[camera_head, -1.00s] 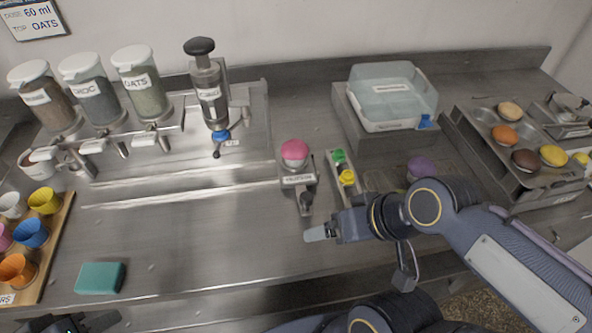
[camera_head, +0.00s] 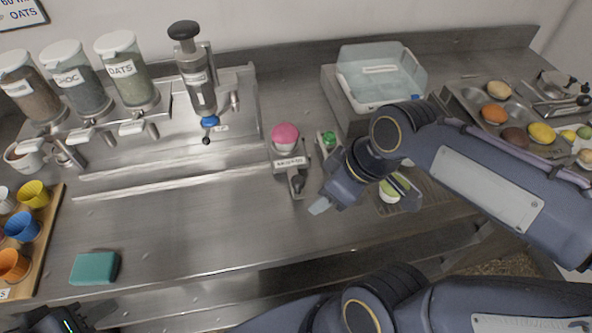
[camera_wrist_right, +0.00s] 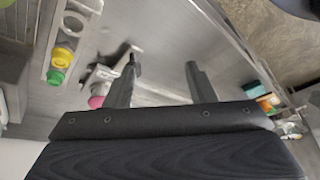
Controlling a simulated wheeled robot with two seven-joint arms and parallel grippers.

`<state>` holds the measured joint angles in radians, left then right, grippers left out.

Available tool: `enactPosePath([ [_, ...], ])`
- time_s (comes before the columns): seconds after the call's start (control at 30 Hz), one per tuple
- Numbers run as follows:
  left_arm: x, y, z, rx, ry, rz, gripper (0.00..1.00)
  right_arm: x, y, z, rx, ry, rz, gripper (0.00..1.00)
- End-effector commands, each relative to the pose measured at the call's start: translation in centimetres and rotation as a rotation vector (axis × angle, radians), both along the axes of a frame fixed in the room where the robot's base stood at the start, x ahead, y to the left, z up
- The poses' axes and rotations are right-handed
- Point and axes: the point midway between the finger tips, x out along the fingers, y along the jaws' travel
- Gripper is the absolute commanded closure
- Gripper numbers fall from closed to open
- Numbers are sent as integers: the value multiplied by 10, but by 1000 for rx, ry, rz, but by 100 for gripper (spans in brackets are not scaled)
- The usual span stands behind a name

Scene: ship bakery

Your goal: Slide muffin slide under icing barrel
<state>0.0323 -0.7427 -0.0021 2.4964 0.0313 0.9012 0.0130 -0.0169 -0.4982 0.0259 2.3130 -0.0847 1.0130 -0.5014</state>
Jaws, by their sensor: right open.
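The muffin slide (camera_head: 289,162) is a small labelled metal slide with a pink round top (camera_head: 285,135) and a dark handle at its front. It sits on the counter, right of and nearer than the icing barrel (camera_head: 198,85), a grey cylinder with black knob and blue nozzle on a metal stand. My right gripper (camera_head: 320,206) is just right of the slide's handle. In the right wrist view its fingers (camera_wrist_right: 163,80) are open and empty, with the slide beside the left finger. My left gripper (camera_head: 62,322) is at the bottom-left edge, partly cut off.
A strip with a green knob (camera_head: 328,138) stands right of the slide. Three topping dispensers (camera_head: 75,80) stand left of the barrel; a cup rack (camera_head: 48,225) and teal sponge (camera_head: 94,268) are nearer. A clear bin (camera_head: 382,80) stands behind my arm. The counter's front middle is clear.

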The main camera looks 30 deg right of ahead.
Motion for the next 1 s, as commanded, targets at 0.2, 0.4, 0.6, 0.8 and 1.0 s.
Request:
enactPosePath([
  [0.2,0,0,0,0,0,0,64,49,-2,6,-282,14,732,50],
  [0.4,0,0,0,0,0,0,64,88,2,3,-420,33,1287,50],
  [0.6,0,0,0,0,0,0,64,104,6,0,-460,42,1538,50],
  [0.8,0,0,0,0,0,0,64,105,6,-20,-462,46,1563,50],
  [1.0,0,0,-1,0,0,0,64,104,6,-53,-460,45,1561,50],
])
